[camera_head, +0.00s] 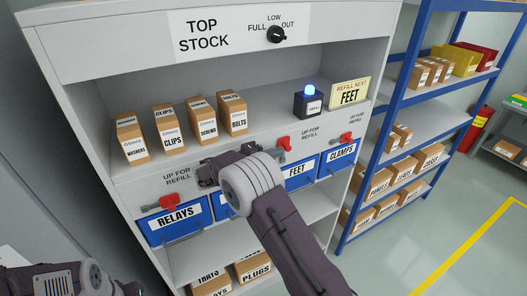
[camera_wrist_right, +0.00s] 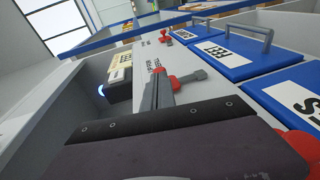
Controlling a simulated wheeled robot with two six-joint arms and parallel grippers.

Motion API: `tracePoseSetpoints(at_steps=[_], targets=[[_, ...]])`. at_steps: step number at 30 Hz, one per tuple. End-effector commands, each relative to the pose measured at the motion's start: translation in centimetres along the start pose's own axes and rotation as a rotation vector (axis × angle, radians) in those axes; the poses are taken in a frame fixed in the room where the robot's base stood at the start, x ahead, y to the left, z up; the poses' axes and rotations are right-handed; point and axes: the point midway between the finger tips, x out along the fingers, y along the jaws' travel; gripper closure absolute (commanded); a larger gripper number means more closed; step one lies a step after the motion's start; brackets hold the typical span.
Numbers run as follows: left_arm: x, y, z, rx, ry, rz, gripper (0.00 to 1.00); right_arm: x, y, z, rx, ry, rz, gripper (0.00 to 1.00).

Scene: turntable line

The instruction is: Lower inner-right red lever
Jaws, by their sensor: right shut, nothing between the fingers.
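The inner-right red lever (camera_head: 285,142) is on the cabinet front above the FEET bin (camera_head: 300,170). It also shows in the right wrist view (camera_wrist_right: 178,84), just past the fingertips. My right gripper (camera_head: 273,152) is shut and empty, lying along the cabinet front and pointing right at this lever. In the right wrist view its grey fingers (camera_wrist_right: 160,88) are together beside the lever; I cannot tell whether they touch it. My left arm shows at the bottom left, but its fingers are out of view.
Another red lever (camera_head: 346,138) is to the right above the CLAMPS bin (camera_head: 342,152), and one (camera_head: 168,202) is at left above the RELAYS bin (camera_head: 180,222). A blue-lit beacon (camera_head: 310,100) and several small boxes stand on the shelf above. My right arm hides part of the bin row.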

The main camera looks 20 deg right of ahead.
Motion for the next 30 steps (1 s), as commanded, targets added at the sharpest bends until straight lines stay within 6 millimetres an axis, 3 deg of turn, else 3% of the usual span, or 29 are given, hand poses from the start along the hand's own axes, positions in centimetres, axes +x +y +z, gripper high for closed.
tracePoseSetpoints(at_steps=[6, 20, 30], targets=[[-0.8, 0.0, -0.1, 0.0, 0.0, 0.0, 0.64, 1.4, 0.0, 0.0, 0.0, 0.0, 0.0, 1.0], [-0.8, 0.0, -0.1, 0.0, 0.0, 0.0, 0.64, 1.5, 0.1, 0.0, 0.006, 0.0, -0.021, 1.0], [-1.5, 0.0, -0.1, 0.0, 0.0, 0.0, 0.64, 3.1, 1.4, 0.3, 0.041, -0.002, -0.218, 1.0]])
